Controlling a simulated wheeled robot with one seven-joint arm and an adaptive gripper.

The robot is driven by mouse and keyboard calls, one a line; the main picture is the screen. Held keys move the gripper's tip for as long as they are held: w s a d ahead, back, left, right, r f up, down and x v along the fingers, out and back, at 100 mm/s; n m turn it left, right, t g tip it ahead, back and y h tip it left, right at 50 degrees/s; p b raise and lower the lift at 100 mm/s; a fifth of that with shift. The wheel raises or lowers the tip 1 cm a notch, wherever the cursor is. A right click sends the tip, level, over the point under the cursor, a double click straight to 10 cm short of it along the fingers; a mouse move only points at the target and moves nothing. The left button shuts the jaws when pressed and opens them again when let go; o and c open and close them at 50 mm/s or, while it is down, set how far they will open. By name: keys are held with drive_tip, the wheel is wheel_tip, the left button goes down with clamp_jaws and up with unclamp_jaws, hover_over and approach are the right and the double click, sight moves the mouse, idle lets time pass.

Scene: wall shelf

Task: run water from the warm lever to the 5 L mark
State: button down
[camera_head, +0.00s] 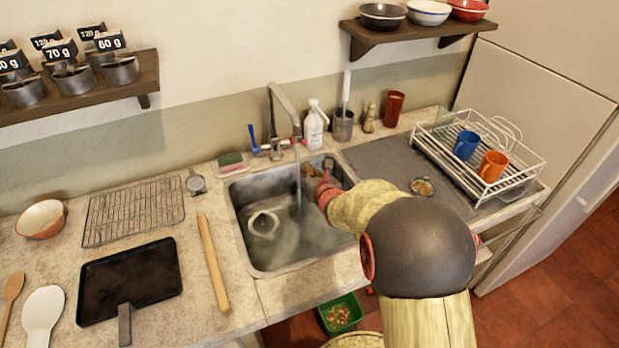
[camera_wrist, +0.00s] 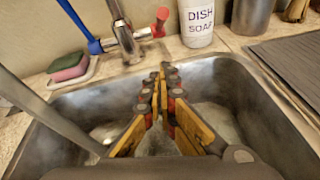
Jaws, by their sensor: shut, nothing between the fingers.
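The steel sink (camera_head: 240,240) holds cloudy, rippled water (camera_head: 285,245). A thin stream (camera_head: 298,183) falls from the tap spout (camera_head: 283,104) into it. The red lever (camera_wrist: 160,20) is at the right of the tap, and the blue lever (camera_wrist: 76,20) is at the left. My gripper (camera_wrist: 165,68) is shut and empty over the sink, below and apart from the red lever; the head view shows it at the sink's back right. A pale round thing (camera_head: 263,223) shows in the water. I cannot make out a 5 L mark.
A soap bottle (camera_head: 314,126) stands behind the sink, right of the tap. A sponge on a dish (camera_head: 232,163) lies at the left. A wooden rod (camera_head: 213,262) and a black tray (camera_head: 130,283) lie left of the sink. A dish rack (camera_head: 480,160) stands at the right.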

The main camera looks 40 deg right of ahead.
drive_tip(key=shift+w+d+r+b, duration=0.15)
drive_tip(key=shift+w+d+r, duration=0.25)
drive_tip(key=shift+w, duration=0.25)
drive_tip(key=shift+w+d+r+b, duration=0.1)
drive_tip(key=shift+w+d+r, duration=0.15)
drive_tip(key=shift+w+r, duration=0.35)
drive_tip(key=shift+w+d+r+b, duration=0.15)
drive_tip(key=shift+w+d+r, duration=0.2)
drive_tip(key=shift+w, duration=0.4)
drive_tip(key=shift+r+p, duration=0.1)
drive_tip(key=shift+p, duration=0.25)
drive_tip(key=shift+w+r+g+p, duration=0.1)
drive_tip(key=shift+r+g+p, duration=0.1)
drive_tip(key=shift+g+p, duration=0.45)
drive_tip(key=shift+w+r+g+y+p, duration=0.15)
drive_tip(key=shift+r+g+y+p, duration=0.3)
drive_tip(key=shift+g+p, duration=0.85)
